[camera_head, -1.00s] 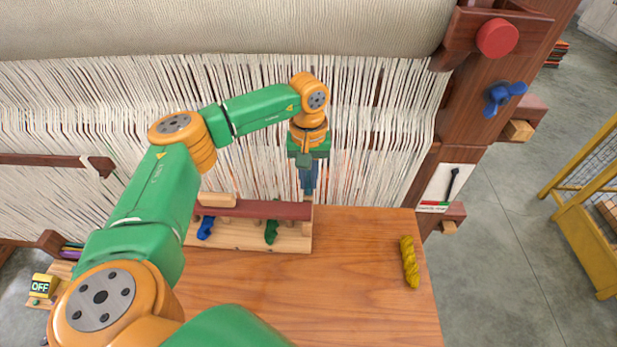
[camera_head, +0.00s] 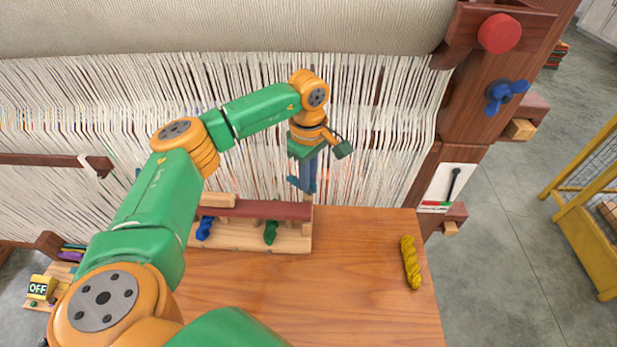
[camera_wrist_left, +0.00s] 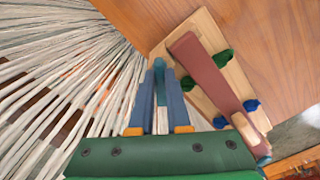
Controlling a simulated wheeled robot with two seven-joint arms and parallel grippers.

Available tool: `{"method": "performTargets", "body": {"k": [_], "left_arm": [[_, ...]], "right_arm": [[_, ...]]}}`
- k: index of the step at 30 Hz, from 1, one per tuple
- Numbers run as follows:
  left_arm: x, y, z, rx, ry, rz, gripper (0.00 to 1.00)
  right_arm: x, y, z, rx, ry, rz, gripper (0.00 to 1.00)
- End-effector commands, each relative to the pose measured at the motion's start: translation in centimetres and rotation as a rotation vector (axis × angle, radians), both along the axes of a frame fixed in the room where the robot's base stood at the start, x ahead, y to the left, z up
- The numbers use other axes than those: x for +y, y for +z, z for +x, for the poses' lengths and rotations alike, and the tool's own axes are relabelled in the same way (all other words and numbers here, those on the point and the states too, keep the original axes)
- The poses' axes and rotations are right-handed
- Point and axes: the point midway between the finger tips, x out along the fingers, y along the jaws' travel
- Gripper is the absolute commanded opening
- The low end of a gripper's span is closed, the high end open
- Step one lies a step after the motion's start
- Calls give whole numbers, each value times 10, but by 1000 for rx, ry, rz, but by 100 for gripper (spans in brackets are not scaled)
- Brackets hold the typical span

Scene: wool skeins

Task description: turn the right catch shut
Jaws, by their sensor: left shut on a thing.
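The low wooden rack (camera_head: 275,244) stands at the table's back edge with a dark red bar (camera_head: 265,210) along its top. My left gripper (camera_head: 303,187) is at the bar's right end, pointing down. In the left wrist view its blue fingers (camera_wrist_left: 160,90) are shut on a teal piece, which I take as the right catch (camera_wrist_left: 159,66). Part of that piece juts left of the fingertips in the head view (camera_head: 293,183). The fingers hide much of it, and I cannot tell its exact angle to the bar. My right gripper is not in view.
A blue skein (camera_head: 204,228) and a green skein (camera_head: 270,232) are under the bar. A yellow skein (camera_head: 411,262) lies on the table (camera_head: 350,290), otherwise clear to the right. Loom threads (camera_head: 370,150) hang close behind the gripper.

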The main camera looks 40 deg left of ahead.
Motion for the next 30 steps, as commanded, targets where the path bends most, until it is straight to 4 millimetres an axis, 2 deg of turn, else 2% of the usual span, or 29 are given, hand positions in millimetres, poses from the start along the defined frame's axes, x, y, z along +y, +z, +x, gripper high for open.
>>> {"method": "performTargets", "body": {"k": [30], "left_arm": [[1,2,1,-5,961,0,0]], "right_arm": [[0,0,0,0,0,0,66]]}}
